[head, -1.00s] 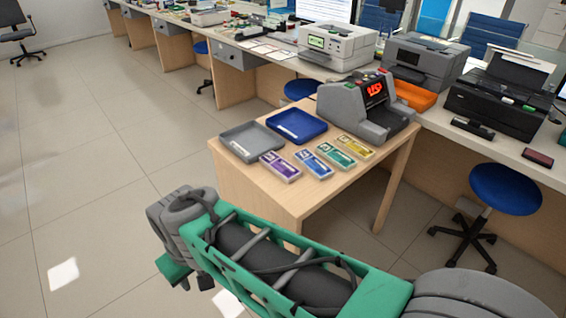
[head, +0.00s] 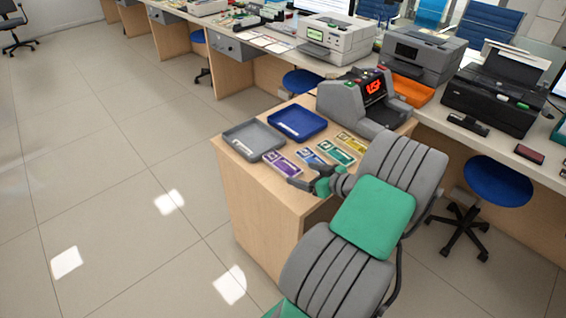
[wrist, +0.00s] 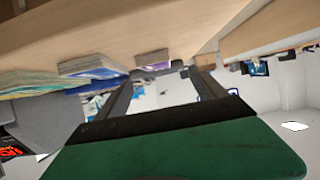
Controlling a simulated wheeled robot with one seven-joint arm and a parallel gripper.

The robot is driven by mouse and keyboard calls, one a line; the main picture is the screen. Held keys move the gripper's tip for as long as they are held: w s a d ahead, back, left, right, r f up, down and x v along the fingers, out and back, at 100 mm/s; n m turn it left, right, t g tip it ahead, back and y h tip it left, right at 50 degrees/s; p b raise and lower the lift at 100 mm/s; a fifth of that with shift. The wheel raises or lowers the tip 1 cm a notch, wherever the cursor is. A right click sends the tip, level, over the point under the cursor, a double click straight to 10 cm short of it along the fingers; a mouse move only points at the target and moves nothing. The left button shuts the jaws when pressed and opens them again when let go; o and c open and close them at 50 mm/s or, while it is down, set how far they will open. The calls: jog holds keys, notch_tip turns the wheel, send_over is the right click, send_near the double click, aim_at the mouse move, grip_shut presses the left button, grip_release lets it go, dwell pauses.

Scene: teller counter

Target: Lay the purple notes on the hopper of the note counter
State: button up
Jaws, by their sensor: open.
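The purple notes (head: 283,165) lie flat at the front left of the wooden side table, beside the blue notes. My gripper (head: 299,177) is open just to their right, low over the table's front edge. In the wrist view the picture is tipped over, and a purple bundle (wrist: 155,67) shows beyond and between the spread fingers (wrist: 163,77), apart from them. The grey note counter (head: 352,106), with a red lit display, stands at the table's back right. Its hopper is hard to make out.
Blue notes (head: 307,156), green notes (head: 335,156) and yellow notes (head: 351,142) lie in a row to the right of the purple ones. A grey tray (head: 232,134) and a blue tray (head: 321,120) sit behind. A blue stool (head: 498,181) stands right.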

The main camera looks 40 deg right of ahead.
aim_at(289, 168)
jog(key=shift+d+f, duration=0.1)
jog(key=shift+d, duration=0.2)
jog(key=p+x, duration=0.1)
jog(key=x, duration=0.6)
jog(key=shift+w+d+f, duration=0.1)
jog(key=shift+w, duration=0.05)
jog(key=shift+c, duration=0.6)
jog(key=c, duration=1.6)
